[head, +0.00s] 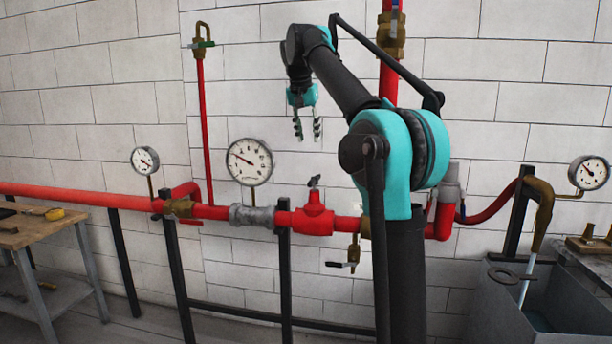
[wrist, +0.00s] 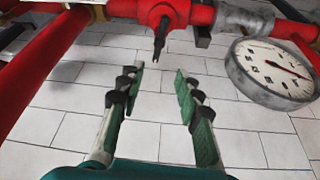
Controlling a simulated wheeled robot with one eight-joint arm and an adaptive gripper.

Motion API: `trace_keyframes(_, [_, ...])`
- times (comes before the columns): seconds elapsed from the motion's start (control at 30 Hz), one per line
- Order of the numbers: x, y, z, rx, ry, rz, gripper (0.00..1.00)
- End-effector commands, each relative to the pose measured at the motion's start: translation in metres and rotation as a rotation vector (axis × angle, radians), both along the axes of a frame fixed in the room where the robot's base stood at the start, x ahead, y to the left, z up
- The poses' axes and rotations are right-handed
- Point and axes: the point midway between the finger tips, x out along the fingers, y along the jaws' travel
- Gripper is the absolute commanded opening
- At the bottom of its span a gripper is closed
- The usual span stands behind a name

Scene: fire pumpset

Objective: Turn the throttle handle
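A red valve body (head: 313,218) sits in the red pipe, with a small dark handle (head: 314,182) on its top stem. I take this for the throttle handle. In the wrist view the red valve (wrist: 180,14) is at the top edge, and its dark handle (wrist: 160,40) points down between and beyond my fingertips. My gripper (head: 307,130) hangs above the valve with its fingers pointing down. In the wrist view my gripper (wrist: 160,82) is open and empty, with a clear gap between the two green pads. It is apart from the handle.
A large round gauge (head: 250,162) stands left of the valve; it also shows in the wrist view (wrist: 275,72). A brass valve with a lever (head: 340,265) hangs below the pipe. A thin red riser (head: 204,130) stands farther left. A wooden table (head: 40,228) is at far left.

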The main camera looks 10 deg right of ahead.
Motion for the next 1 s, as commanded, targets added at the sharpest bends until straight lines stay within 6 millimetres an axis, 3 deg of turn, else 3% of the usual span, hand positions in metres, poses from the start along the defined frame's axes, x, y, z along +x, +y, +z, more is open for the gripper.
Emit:
trace_keyframes(0.7, [0.046,-0.023,-0.125,0.000,0.000,-0.001,0.34])
trace_keyframes(1.0, [0.055,-0.027,-0.149,0.000,0.000,0.001,0.34])
